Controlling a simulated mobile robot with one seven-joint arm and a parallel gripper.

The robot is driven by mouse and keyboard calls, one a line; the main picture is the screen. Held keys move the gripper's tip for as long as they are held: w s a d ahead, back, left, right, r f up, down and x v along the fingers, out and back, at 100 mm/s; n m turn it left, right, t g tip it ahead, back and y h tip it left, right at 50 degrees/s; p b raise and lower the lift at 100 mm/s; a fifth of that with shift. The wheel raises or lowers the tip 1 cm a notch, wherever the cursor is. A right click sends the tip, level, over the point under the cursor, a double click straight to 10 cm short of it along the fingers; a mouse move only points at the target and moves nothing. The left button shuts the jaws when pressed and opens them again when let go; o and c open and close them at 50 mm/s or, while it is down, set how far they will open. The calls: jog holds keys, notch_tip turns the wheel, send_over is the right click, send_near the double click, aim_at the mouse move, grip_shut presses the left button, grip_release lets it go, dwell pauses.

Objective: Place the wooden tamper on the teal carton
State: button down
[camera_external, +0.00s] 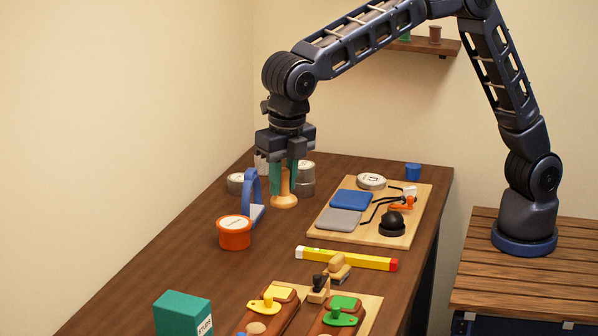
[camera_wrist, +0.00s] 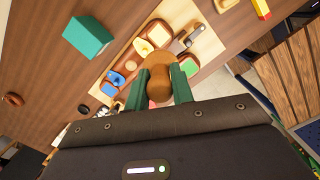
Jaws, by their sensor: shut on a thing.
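The wooden tamper (camera_external: 284,201) is upright, with its wide round base down, toward the far left of the table. My gripper (camera_external: 284,182) is shut on its handle with teal fingers on either side. In the wrist view the tamper (camera_wrist: 158,62) sits between the fingertips of my gripper (camera_wrist: 158,80). I cannot tell whether its base touches the table. The teal carton (camera_external: 182,312) stands at the near left of the table, well apart from the tamper. It also shows at the upper left of the wrist view (camera_wrist: 88,35), with its flat top bare.
An orange tub (camera_external: 234,234) and a blue upright stand (camera_external: 251,190) are near the tamper, toward the carton. Grey tins (camera_external: 305,178) stand behind it. A yellow level (camera_external: 345,259), a board of pads (camera_external: 322,235) and brown saddle-like pieces (camera_external: 340,317) lie to the right and in front.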

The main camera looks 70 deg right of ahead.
jog(key=w+a+r+n+y, duration=0.1)
jog(key=w+a+r+n, duration=0.2)
jog(key=w+a+n, duration=0.75)
jog(key=m, duration=0.2)
send_over(197, 298)
jog(key=f, duration=2)
jog(key=shift+s+d, duration=0.1)
jog(key=shift+s, duration=0.2)
jog(key=c, duration=1.2)
grip_release()
jog(key=shift+f, duration=0.1)
notch_tip(197, 298, up, 12)
jog(key=s, duration=0.1)
jog(key=shift+s+d, duration=0.15)
jog(key=shift+s, duration=0.1)
jog(key=shift+d, duration=0.1)
